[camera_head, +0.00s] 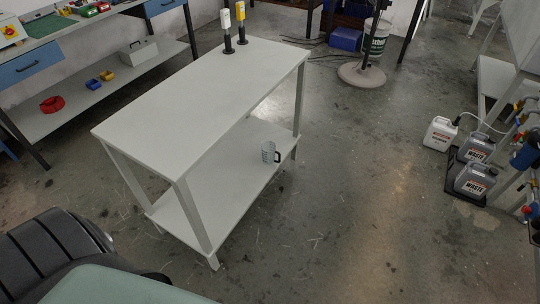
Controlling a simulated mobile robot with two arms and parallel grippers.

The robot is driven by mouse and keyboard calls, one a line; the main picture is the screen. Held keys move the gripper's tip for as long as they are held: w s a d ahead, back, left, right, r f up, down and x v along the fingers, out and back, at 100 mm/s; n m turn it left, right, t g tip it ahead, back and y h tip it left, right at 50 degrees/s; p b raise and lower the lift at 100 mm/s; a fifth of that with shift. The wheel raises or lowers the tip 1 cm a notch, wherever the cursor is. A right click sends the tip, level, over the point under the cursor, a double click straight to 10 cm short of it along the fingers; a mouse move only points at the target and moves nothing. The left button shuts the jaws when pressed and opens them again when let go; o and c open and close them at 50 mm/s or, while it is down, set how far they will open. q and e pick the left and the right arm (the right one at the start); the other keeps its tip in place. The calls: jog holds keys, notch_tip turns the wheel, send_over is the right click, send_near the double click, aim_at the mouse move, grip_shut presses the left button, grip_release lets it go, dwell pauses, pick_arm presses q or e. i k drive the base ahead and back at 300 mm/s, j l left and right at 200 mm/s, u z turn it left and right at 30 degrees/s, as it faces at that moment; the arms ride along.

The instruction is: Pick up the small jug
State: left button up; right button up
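The small jug (268,151) is a pale, clear-looking vessel with a dark handle on its right side. It appears upright on the lower shelf (215,205) of the white table, near that shelf's far right end. The table top (205,100) lies above and to the left of it, and the jug shows past its right edge. Neither of my grippers is in the view.
Two bottle-like items, one white (226,28) and one yellow (240,18), stand at the table's far end. Waste canisters (475,178) stand on the floor at right. A workbench (90,100) stands at upper left. The floor (350,190) right of the table is clear.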

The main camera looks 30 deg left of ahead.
aim_at(268, 147)
jog(key=i+u, duration=0.1)
jog(key=u, duration=1.4)
jog(key=i+l+u, duration=0.1)
jog(key=l+u, duration=1.25)
jog(key=l, duration=0.2)
jog(key=k+l+u, duration=0.15)
jog(key=l+u, duration=0.3)
jog(key=l, duration=0.1)
